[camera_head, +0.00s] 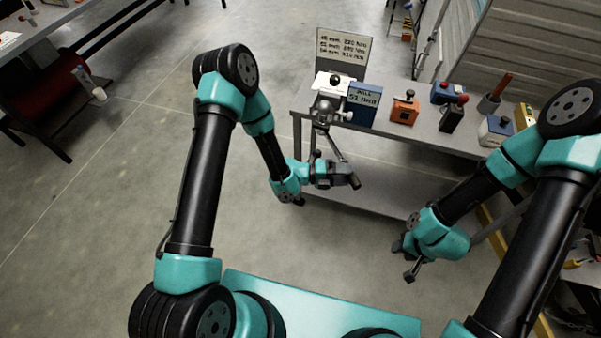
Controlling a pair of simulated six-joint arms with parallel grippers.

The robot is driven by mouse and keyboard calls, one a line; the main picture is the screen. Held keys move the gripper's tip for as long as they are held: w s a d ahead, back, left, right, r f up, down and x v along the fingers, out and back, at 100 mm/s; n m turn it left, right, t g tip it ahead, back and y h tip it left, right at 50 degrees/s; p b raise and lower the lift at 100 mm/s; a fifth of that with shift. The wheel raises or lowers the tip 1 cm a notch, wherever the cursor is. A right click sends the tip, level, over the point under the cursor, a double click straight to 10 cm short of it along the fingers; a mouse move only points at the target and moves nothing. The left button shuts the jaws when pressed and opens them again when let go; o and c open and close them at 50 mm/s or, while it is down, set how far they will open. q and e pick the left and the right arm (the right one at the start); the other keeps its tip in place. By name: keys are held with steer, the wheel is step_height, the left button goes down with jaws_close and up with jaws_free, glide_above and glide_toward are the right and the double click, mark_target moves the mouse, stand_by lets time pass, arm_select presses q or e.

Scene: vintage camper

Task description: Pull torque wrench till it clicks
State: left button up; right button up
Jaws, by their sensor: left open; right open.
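A dark bar, apparently the torque wrench (335,146), slants down and to the right from a grey fixture (322,110) at the bench's front left edge. Its lower end comes to my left gripper (348,178), in front of the bench. That gripper is open. The overlap hides whether its fingers are around the handle or beside it. My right gripper (405,261) is open and empty, low in front of the bench and well apart from the wrench.
The grey bench (400,143) holds a sign with several lines of text (343,52), a blue sign (364,100), an orange box (404,110), a dark block with a red knob (452,114) and a grey-blue box (494,130).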

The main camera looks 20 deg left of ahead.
arm_select(q)
steer(key=v, duration=1.5)
steer(key=shift+a, duration=0.1)
stand_by(0.6)
steer(key=s+a+f+n+t+y, duration=0.15)
steer(key=f+n+y, duration=0.3)
steer(key=n, duration=0.55)
steer(key=a+f+n+y, duration=0.3)
steer(key=f+n+y, duration=0.15)
steer(key=n, duration=0.65)
steer(key=s+a+n+g+y, duration=0.2)
steer(key=s+n+g+y, duration=0.2)
steer(key=s+n, duration=0.8)
steer(key=shift+a+r+n+g+y, duration=0.25)
steer(key=shift+a+n+g+y, duration=0.15)
steer(key=shift+n, duration=0.7)
